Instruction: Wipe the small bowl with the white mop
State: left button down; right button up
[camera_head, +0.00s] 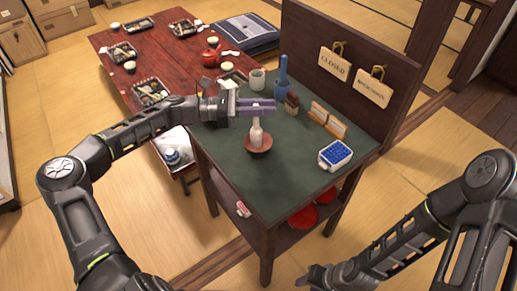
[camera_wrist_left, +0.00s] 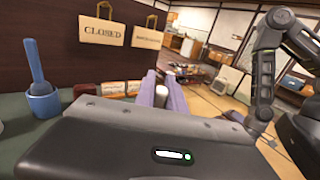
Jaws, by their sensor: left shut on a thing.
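The small bowl (camera_head: 262,151), reddish brown, stands on the green top of the dark wooden stand. The white mop (camera_head: 257,136) is upright, its lower end at or inside the bowl; whether it touches the bottom I cannot tell. My left gripper (camera_head: 257,106) is above the bowl, shut on the upper part of the mop. In the left wrist view its purple fingers (camera_wrist_left: 161,97) have a pale piece of the mop between them; the bowl is hidden there. My right gripper (camera_head: 318,280) is low at the bottom edge, away from the stand, its jaws unclear.
On the stand are a blue brush in a blue holder (camera_head: 282,92), a pale cup (camera_head: 258,77), a dark brown item (camera_head: 292,104), cards (camera_head: 327,121) and a blue-and-white box (camera_head: 336,155). A dark panel (camera_head: 350,62) with hanging signs closes the back. The front of the top is clear.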

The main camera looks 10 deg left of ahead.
pick_arm(q)
jog(key=shift+f, duration=0.15)
jog(key=n+t+y, duration=0.4)
jog(key=y, duration=0.1)
jog(key=n+t+y+p, duration=0.1)
jog(key=n+t+y, duration=0.3)
jog(key=n+y, duration=0.1)
jog(key=s+n+t+y, duration=0.1)
jog(key=n+t+y, duration=0.3)
jog(key=t+y, duration=0.1)
jog(key=shift+a+n+y, duration=0.2)
jog(key=shift+n+y, duration=0.2)
jog(key=shift+w+r, duration=0.1)
jog(key=shift+r, duration=0.1)
